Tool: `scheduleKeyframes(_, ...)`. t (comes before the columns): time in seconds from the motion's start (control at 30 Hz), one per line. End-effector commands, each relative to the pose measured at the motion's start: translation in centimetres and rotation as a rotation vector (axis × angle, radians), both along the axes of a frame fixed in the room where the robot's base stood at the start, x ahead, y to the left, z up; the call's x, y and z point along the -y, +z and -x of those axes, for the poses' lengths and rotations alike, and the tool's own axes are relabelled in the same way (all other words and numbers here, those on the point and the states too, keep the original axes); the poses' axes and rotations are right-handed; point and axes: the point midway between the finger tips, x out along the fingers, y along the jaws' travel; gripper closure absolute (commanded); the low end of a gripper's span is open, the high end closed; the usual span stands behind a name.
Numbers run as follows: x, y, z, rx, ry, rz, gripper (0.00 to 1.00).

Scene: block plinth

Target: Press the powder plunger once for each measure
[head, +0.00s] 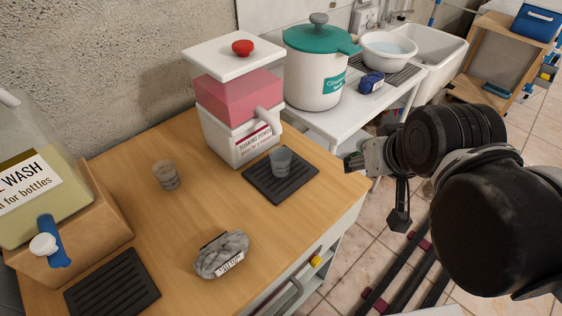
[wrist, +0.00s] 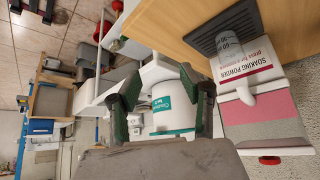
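The soaking powder dispenser (head: 226,118) stands at the back of the wooden counter, with pink powder, a white lid and a red plunger knob (head: 242,47) on top. A clear cup (head: 280,161) stands on the black ribbed mat (head: 262,182) by its spout. In the wrist view the dispenser (wrist: 262,120) is at the right, its red knob (wrist: 269,160) at the bottom edge and the cup (wrist: 229,44) above the spout. My gripper (wrist: 162,98) is open and empty; in the head view it (head: 376,188) is right of the counter, apart from the dispenser.
Another cup (head: 166,175) and a grey labelled bundle (head: 222,255) are on the counter (head: 190,215). A bottle-wash dispenser (head: 60,215) with a blue tap stands left. A white pot with teal lid (head: 318,62), a basin (head: 389,50) and a sink are behind, right.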

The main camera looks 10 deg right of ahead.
Motion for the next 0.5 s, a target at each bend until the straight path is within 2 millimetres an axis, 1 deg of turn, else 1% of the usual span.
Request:
scheduleKeyframes(0.17,0.00,0.00,0.00,0.000,0.000,0.000,0.60)
scheduleKeyframes(0.2,0.00,0.00,0.00,0.000,0.000,0.000,0.63)
scheduleKeyframes(0.4,0.00,0.00,0.00,0.000,0.000,0.000,0.89)
scheduleKeyframes(0.5,0.00,0.00,0.00,0.000,0.000,0.000,1.00)
